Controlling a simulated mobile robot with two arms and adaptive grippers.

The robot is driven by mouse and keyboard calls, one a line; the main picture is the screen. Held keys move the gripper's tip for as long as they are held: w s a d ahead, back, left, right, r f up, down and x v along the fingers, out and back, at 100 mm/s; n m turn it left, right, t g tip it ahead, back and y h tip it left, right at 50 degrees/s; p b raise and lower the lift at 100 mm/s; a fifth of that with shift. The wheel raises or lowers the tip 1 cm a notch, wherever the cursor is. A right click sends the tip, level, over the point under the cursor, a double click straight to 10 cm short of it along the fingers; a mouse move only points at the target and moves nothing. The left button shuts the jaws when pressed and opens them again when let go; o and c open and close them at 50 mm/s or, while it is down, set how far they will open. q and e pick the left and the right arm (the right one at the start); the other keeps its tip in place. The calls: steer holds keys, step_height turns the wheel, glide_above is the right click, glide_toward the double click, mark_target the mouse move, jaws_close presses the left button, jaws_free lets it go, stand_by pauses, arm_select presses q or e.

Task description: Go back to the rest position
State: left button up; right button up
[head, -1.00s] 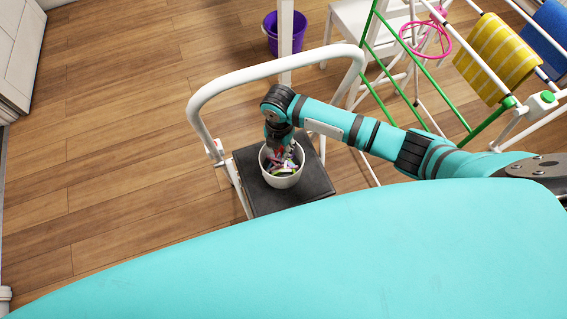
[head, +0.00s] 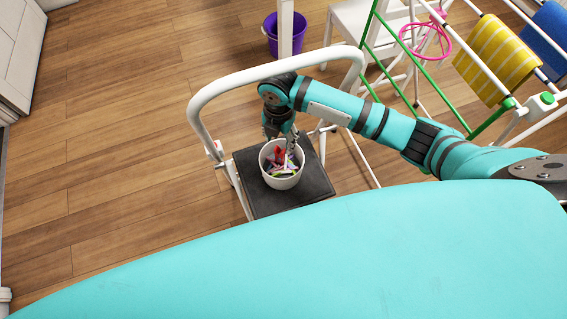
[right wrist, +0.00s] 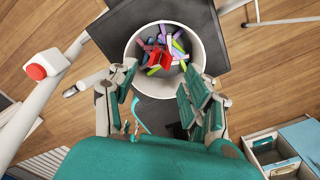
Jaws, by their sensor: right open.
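My right gripper (head: 281,140) is above the back of a white bucket (head: 283,182) in the head view. In the right wrist view its two fingers (right wrist: 160,100) are spread apart with nothing between them. The bucket (right wrist: 207,75) shows just past the fingertips and holds several coloured clothespins (right wrist: 163,50), red, pink, green and purple. The bucket stands upright on the dark top of a step stool (head: 260,205). My left gripper is not in view.
The stool's white hoop rail (head: 225,82) arches close around my right arm. A drying rack (head: 470,135) with a yellow striped towel (head: 497,58) stands at the right. A purple bucket (head: 285,38) and white chair (head: 350,20) are behind. Wooden floor (head: 120,140) is clear at left.

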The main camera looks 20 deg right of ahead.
steer(key=shift+r, duration=0.55)
